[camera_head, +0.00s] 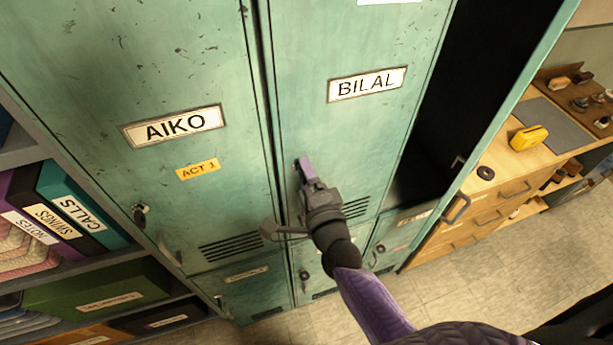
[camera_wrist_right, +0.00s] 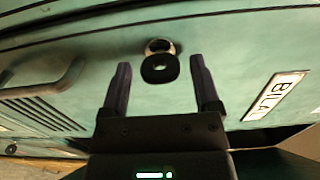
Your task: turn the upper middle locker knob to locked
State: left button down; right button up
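The upper middle locker door (camera_head: 330,50), green and scuffed, bears the label BILAL (camera_head: 367,84). Its knob (camera_wrist_right: 160,68), a black oval piece with a hole on a round silver collar, shows in the right wrist view. My right gripper (camera_head: 304,166) is at the left edge of this door in the head view and mostly hides the knob there. In the right wrist view my right gripper (camera_wrist_right: 160,64) is open, one purple finger on each side of the knob, with visible gaps. My left gripper is not in view.
A grey door handle (camera_head: 284,231) is close to my right wrist. The AIKO locker (camera_head: 120,70) is on the left, with its own knob (camera_head: 140,212). An open dark locker (camera_head: 470,90) and a wooden drawer bench (camera_head: 500,205) are on the right.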

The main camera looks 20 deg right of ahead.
jog(key=s+b, duration=0.1)
jog(key=s, duration=0.9)
jog(key=shift+d, duration=0.15)
